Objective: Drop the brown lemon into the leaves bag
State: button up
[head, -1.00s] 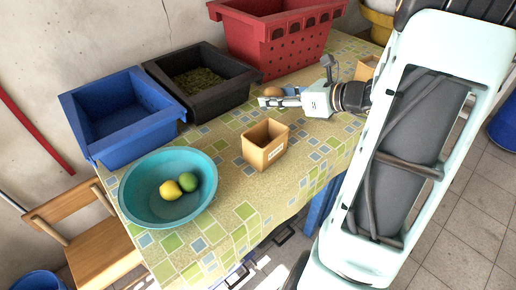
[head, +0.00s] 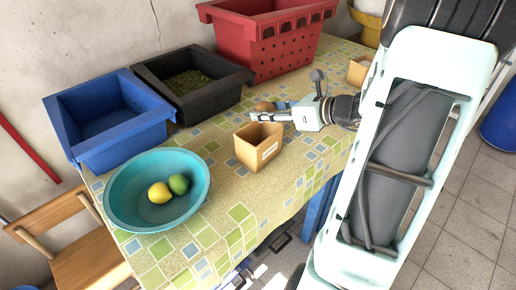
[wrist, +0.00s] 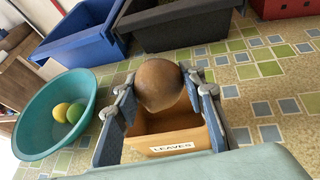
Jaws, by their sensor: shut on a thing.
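The brown lemon (wrist: 159,84) is between the fingers of my gripper (wrist: 163,100), which is shut on it. In the head view the brown lemon (head: 264,107) shows at the tips of my gripper (head: 268,112). The leaves bag (head: 258,147) is a small open tan box on the table, just in front of and below the gripper. In the wrist view the leaves bag (wrist: 170,148) bears the label LEAVES and appears behind and below the lemon. The lemon is held above the table; whether it is over the bag's opening I cannot tell exactly.
A teal bowl (head: 122,208) with a yellow and a green fruit stands at the left. Blue (head: 120,150), black (head: 205,112) and red (head: 250,50) crates line the back; the black one holds green leaves. Another tan box (head: 358,72) stands behind my arm.

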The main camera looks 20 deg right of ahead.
jog(key=o, duration=1.3)
jog(key=shift+r, duration=0.1)
jog(key=v, duration=1.2)
jog(key=shift+w, duration=0.1)
